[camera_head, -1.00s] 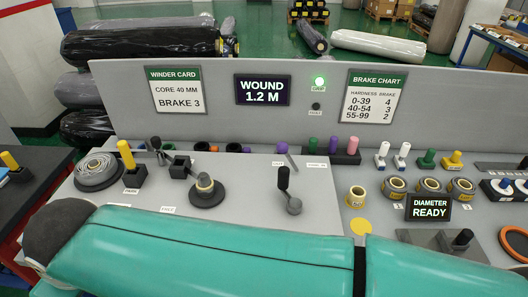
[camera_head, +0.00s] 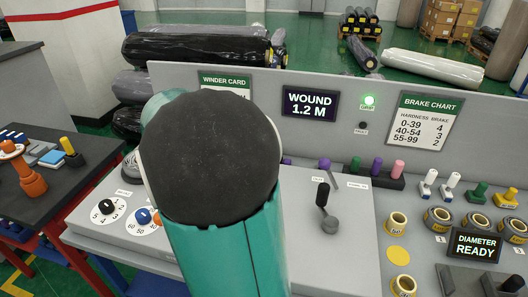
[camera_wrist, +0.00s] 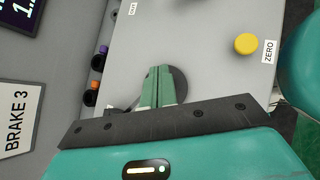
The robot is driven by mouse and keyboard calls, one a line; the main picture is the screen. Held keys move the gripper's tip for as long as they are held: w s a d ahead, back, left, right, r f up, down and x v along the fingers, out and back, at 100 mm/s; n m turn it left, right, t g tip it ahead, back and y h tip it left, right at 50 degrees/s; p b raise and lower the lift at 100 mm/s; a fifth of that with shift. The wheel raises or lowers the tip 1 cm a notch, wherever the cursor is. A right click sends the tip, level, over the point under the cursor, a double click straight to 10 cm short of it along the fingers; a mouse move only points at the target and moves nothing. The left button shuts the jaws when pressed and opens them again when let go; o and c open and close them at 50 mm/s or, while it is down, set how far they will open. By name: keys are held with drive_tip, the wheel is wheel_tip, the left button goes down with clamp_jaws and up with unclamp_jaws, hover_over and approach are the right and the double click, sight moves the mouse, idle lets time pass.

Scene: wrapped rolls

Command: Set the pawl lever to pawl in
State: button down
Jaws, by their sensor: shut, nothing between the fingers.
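I cannot tell for certain which one is the pawl lever; neither shows clearly in the wrist view. My gripper (camera_wrist: 158,88) shows in the wrist view with its green fingers together and empty, in front of or over a dark round disc (camera_wrist: 190,88). My arm hides the gripper in the head view.
A yellow button (camera_wrist: 246,44) labelled ZERO is on the console. Coloured pegs (camera_head: 377,165) stand right of the purple lever, with rings (camera_head: 438,218) and a DIAMETER READY display (camera_head: 475,245) farther right. The back panel (camera_head: 330,130) carries cards and a green lamp (camera_head: 369,100).

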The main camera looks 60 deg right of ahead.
drive_tip(key=s+d+f+n+g, duration=0.2)
drive_tip(key=s+d+g, duration=0.2)
drive_tip(key=d, duration=0.5)
drive_tip(key=shift+s+d, duration=0.35)
drive_tip(key=shift+f, duration=0.1)
drive_tip(key=x, duration=1)
drive_tip(key=shift+d, duration=0.15)
drive_tip(key=s+d, duration=0.1)
drive_tip(key=s+d+r, duration=0.1)
drive_tip(key=shift+s+d+r, duration=0.15)
drive_tip(key=shift+s+d, duration=0.05)
drive_tip(key=shift+s, duration=0.2)
